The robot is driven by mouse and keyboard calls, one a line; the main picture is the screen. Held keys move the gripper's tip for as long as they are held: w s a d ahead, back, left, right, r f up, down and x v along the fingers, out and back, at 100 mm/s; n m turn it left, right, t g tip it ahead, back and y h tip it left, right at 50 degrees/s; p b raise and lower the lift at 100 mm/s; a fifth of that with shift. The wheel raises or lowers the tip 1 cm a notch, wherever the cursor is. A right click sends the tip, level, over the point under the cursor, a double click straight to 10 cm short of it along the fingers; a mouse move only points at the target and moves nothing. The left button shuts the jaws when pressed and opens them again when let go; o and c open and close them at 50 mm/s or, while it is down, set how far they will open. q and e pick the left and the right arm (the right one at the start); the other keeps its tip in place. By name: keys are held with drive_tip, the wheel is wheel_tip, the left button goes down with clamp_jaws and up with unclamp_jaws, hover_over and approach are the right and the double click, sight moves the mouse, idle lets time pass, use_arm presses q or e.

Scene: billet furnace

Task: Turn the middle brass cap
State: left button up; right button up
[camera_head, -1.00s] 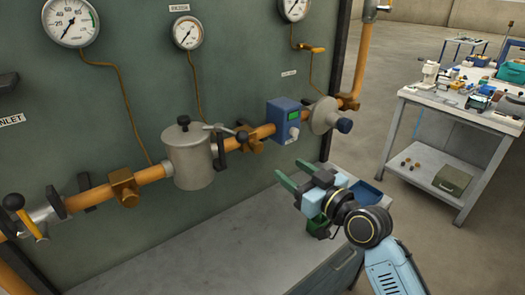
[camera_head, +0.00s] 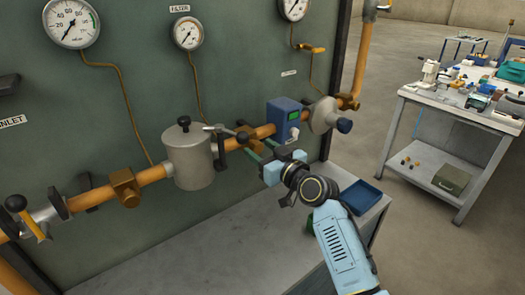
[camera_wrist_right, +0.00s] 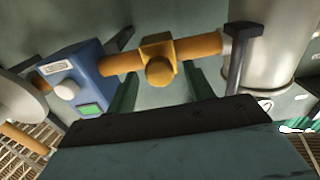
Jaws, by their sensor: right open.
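The middle brass cap (camera_wrist_right: 159,71) is a round knob on a square brass fitting (camera_wrist_right: 157,45) on the orange pipe, between the blue box and the grey cylinder. In the head view this fitting (camera_head: 248,133) is partly hidden behind my right gripper. My right gripper (camera_head: 257,150) is open, its green fingers pointing at the fitting from the front. In the right wrist view the two fingers (camera_wrist_right: 162,88) stand on either side of the cap, with gaps. I cannot tell whether they reach around it. Another brass fitting (camera_head: 125,187) sits further left. My left gripper is not in view.
Below is a grey bench (camera_head: 190,250) with a blue tray (camera_head: 361,196). A white table (camera_head: 465,118) stands at right.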

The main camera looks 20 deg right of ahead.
drive_tip(key=c, duration=1)
drive_tip(key=shift+o, duration=0.2)
drive_tip(key=shift+m, duration=0.3)
drive_tip(key=m+p, duration=0.2)
drive_tip(key=m, duration=0.1)
drive_tip(key=shift+m, duration=0.4)
drive_tip(key=m+p, duration=0.2)
drive_tip(key=m, duration=0.3)
drive_tip(key=m+p, duration=0.2)
drive_tip(key=m, duration=0.3)
drive_tip(key=shift+f+m, duration=0.1)
drive_tip(key=shift+m, duration=0.3)
drive_tip(key=shift+f+m+p, duration=0.1)
drive_tip(key=shift+m+p, duration=0.6)
drive_tip(key=shift+m, duration=1.8)
